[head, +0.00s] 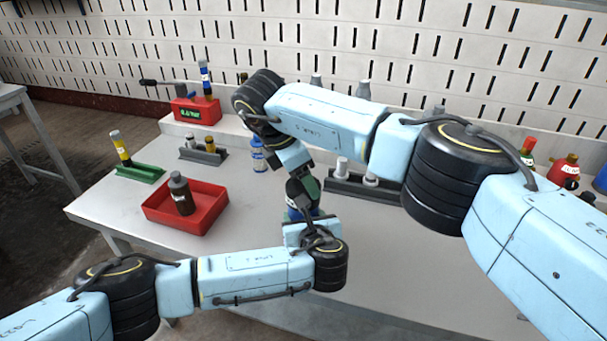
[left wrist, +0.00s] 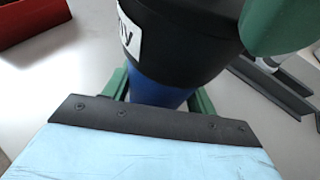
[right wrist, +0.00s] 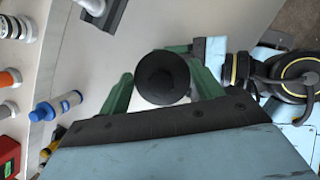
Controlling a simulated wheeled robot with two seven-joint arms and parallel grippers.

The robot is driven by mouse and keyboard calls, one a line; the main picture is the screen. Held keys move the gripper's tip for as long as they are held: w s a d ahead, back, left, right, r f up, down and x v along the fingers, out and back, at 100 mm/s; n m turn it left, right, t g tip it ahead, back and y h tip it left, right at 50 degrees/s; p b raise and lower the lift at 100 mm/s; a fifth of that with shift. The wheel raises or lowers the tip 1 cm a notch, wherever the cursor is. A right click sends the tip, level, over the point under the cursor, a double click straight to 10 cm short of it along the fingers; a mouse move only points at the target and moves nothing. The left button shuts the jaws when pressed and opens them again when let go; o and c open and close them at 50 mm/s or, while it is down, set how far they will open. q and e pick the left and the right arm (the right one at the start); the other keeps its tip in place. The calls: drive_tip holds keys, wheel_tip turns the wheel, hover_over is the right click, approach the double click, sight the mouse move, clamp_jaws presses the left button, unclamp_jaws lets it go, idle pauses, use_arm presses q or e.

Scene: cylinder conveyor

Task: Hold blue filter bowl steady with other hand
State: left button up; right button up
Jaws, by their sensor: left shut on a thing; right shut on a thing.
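The blue filter bowl (left wrist: 158,93) shows in the left wrist view as the blue lower part of an upright piece. Above it is a wider black body (left wrist: 180,40) with a white label. In the head view the bowl (head: 300,212) is mostly hidden by my arms. My left gripper (left wrist: 160,96) is shut around the blue bowl, a green finger on each side. My right gripper (right wrist: 163,88) is shut on the black upper part, whose round top (right wrist: 162,77) faces its camera. One of its green fingers (left wrist: 282,22) shows in the left wrist view, close above the left gripper.
A red tray (head: 156,213) holding a dark bottle (head: 181,195) stands left of my grippers. A blue-and-white bottle (head: 258,157) stands behind them. A dark rack (head: 345,188) with light cylinders is close on the right. The front right tabletop is clear.

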drive_tip(key=m+g, duration=0.1)
drive_tip(key=m, duration=0.2)
drive_tip(key=shift+m, duration=0.4)
drive_tip(key=o, duration=1.1)
drive_tip(key=shift+r, duration=1.25)
drive_tip(key=n+t, duration=0.1)
drive_tip(key=n, duration=0.4)
drive_tip(key=shift+n+t, duration=0.4)
drive_tip(key=shift+n, duration=0.2)
